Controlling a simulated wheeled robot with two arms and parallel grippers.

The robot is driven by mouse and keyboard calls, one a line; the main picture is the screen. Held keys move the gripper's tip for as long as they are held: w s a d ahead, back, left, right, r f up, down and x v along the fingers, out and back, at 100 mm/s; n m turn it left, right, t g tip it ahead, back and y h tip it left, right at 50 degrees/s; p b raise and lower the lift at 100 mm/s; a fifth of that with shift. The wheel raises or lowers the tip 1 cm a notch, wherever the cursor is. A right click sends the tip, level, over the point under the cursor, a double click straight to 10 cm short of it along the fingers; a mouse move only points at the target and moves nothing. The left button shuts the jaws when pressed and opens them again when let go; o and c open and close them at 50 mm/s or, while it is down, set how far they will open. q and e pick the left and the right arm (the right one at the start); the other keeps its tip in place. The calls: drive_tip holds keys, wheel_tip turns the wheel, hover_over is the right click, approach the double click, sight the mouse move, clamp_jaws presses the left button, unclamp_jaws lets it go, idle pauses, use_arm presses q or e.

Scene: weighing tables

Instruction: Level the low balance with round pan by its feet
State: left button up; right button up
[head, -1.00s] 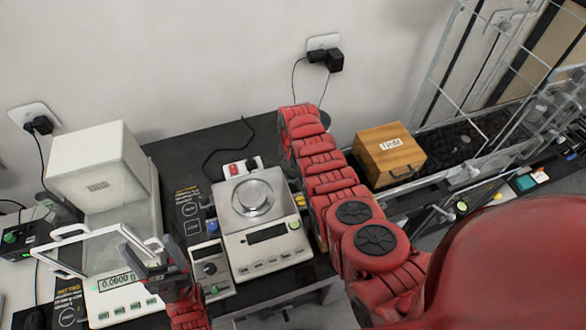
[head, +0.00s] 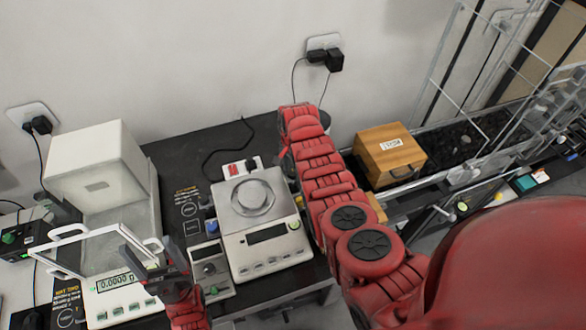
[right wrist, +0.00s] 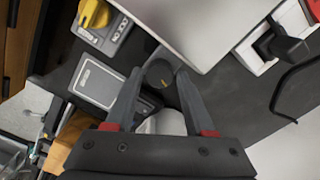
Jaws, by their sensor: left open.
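The low balance (head: 285,243) with a round pan (head: 253,197) stands on the black table, left of my right arm. In the right wrist view a dark round foot knob (right wrist: 161,74) with a small yellow mark lies between my right gripper's (right wrist: 160,72) fingertips, by a corner of the pale balance body (right wrist: 185,25). The fingers stand apart with the knob close to both; firm contact is not clear. In the head view the right gripper is hidden behind its arm. My left gripper (head: 155,262) is open and empty, left of the low balance near the tall balance's white frame.
A tall balance (head: 100,185) with a display stands at left. A small grey control box (head: 208,268) sits beside the low balance. A power strip (head: 240,170) lies behind it. A wooden box (head: 388,152) stands right of my right arm.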

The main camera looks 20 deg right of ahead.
drive_tip(key=shift+r, duration=0.95)
wheel_tip(320, 180, up, 6)
drive_tip(key=b, duration=0.3)
drive_tip(key=shift+w+f, duration=0.1)
drive_tip(key=shift+f, duration=0.05)
wheel_tip(320, 180, up, 9)
drive_tip(key=p, duration=0.4)
hover_over(293, 171)
drive_tip(key=shift+r, duration=0.4)
